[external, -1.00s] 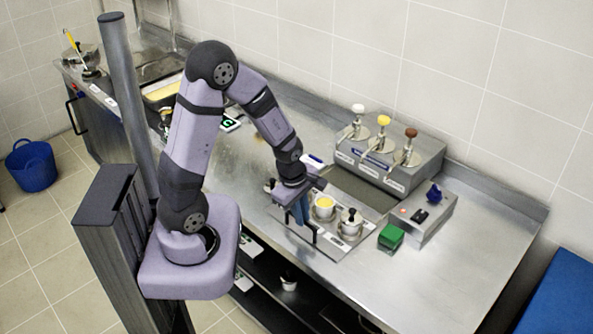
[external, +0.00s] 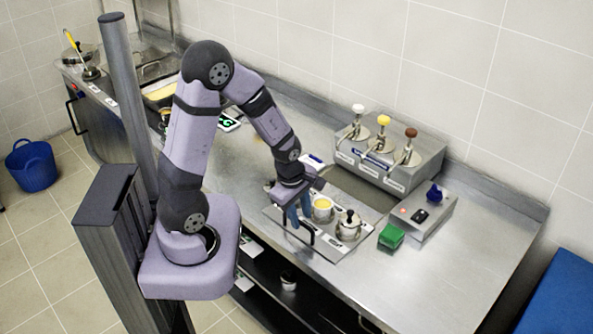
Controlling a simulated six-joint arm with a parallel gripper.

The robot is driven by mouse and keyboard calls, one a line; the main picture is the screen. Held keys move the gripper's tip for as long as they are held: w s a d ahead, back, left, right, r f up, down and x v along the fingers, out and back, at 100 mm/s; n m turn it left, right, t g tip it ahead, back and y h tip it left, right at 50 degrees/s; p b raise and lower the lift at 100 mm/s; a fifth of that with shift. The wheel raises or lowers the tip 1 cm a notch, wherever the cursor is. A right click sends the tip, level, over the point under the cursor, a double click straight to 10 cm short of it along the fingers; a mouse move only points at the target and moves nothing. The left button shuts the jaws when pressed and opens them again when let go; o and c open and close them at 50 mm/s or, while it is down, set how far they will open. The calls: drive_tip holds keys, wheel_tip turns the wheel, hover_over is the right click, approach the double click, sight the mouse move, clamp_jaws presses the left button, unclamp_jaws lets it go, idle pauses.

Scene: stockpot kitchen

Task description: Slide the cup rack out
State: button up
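The cup rack (external: 330,249) is a flat metal plate on the counter, with a dark bar handle (external: 306,232) along its front left side. A cup with yellow contents (external: 322,208) and a lidded cup with a dark knob (external: 348,227) sit in it. My gripper (external: 297,214) points down at the handle, its blue fingers on either side of the bar and seemingly shut on it. The fingertips are small and partly hidden by the bar.
A dark recess (external: 362,190) lies behind the rack, before a dispenser with three pumps (external: 392,160). A green block (external: 391,236) and a grey control box (external: 425,215) stand to the right. The counter's right end is clear.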

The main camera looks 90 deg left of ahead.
wheel_tip(320, 180, up, 7)
drive_tip(key=s+d, duration=0.1)
idle(0.5)
drive_tip(key=shift+f, duration=0.1)
idle(0.3)
drive_tip(key=s+d+f+m+g+h, duration=0.1)
drive_tip(key=d+m, duration=1.8)
drive_tip(key=m, duration=0.8)
drive_tip(key=shift+s+d+f+g+h, duration=0.2)
drive_tip(key=shift+d+f+g+h, duration=0.05)
drive_tip(key=shift+d+g+h, duration=0.05)
drive_tip(key=shift+b, duration=0.3)
idle(0.8)
